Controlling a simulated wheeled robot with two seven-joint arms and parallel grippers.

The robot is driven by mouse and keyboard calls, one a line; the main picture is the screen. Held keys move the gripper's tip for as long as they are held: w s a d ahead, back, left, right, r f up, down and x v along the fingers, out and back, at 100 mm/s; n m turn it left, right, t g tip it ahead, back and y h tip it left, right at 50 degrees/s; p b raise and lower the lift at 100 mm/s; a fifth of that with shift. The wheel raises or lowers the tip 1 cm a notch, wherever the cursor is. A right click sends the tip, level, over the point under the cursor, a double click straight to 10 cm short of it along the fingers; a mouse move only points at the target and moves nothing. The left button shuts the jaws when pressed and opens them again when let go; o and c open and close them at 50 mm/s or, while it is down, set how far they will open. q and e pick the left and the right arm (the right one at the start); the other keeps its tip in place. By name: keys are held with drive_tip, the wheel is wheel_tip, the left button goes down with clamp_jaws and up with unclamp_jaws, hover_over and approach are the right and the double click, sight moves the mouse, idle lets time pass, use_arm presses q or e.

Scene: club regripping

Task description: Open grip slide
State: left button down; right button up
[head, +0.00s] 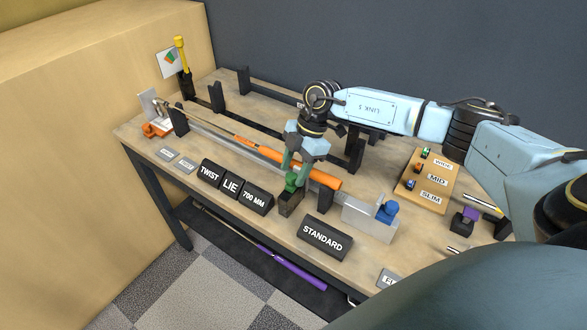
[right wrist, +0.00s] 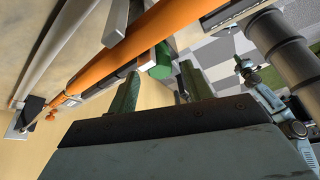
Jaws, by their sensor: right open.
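A club with an orange grip (head: 285,163) lies along a long grey rail on the bench; the grip also shows in the right wrist view (right wrist: 130,45). A green knob (head: 291,181) sits on a dark block (head: 290,203) in front of the grip, and it shows in the right wrist view (right wrist: 160,60). A grey metal block (head: 367,220) with a blue knob (head: 387,211) stands beyond the grip's right end. My right gripper (head: 293,170) is open and points down at the green knob, its fingers to either side of it; contact is unclear. My left gripper is out of view.
Black label blocks (head: 230,187) and a STANDARD block (head: 326,238) stand along the front edge. A wooden board (head: 427,179) with small coloured parts lies at the right. Black stands (head: 217,97) rise behind the rail. A purple-gripped club (head: 290,270) lies below the bench.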

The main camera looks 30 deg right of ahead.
drive_tip(key=shift+a+f, duration=0.15)
drive_tip(key=shift+f, duration=0.3)
clamp_jaws()
drive_tip(key=shift+a, duration=0.1)
drive_tip(key=shift+s+a+r+p, duration=0.15)
drive_tip(key=shift+s+a+p, duration=0.2)
drive_tip(key=shift+a+p, duration=0.55)
drive_tip(key=shift+d, duration=0.1)
unclamp_jaws()
